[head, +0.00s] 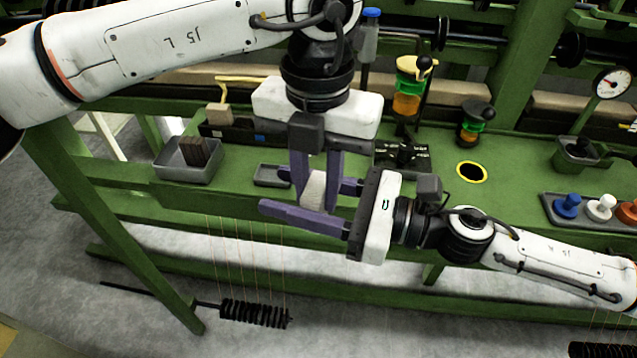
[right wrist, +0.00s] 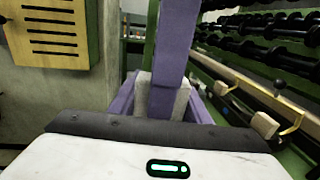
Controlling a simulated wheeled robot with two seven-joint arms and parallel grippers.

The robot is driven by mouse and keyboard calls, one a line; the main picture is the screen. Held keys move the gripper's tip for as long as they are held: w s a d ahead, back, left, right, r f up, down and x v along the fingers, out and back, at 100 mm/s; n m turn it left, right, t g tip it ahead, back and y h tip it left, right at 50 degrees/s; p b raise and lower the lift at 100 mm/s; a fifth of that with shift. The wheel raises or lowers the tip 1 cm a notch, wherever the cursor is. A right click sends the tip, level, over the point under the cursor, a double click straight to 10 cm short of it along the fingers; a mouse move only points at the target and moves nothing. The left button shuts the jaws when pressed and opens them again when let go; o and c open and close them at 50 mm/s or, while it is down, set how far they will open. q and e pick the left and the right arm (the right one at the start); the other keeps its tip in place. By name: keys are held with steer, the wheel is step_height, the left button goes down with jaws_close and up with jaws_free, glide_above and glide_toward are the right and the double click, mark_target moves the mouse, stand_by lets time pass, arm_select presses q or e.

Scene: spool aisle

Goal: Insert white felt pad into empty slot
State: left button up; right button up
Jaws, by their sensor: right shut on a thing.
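The white felt pad (head: 316,190) is a small pale block held in the air in front of the green bench, between the purple fingers of both grippers. My right gripper (head: 268,190) reaches in from the right and is shut on the pad. My left gripper (head: 318,200) points down from above, with one finger on each side of the pad; I cannot tell whether they press on it. In the right wrist view the pad (right wrist: 181,103) is partly hidden behind a purple finger of my left gripper. I cannot make out the empty slot.
A grey tray (head: 170,172) with dark brown blocks stands on the bench at left. A shallow grey tray (head: 268,181) lies behind the grippers. A tan block (head: 217,114) with a yellow wire sits on the rail. A yellow-rimmed hole (head: 472,172) and coloured knobs (head: 600,207) are at right.

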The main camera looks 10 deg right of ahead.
arm_select(q)
steer(key=shift+d, duration=0.1)
steer(key=c, duration=0.3)
jaws_close()
arm_select(e)
steer(key=o, duration=1.1)
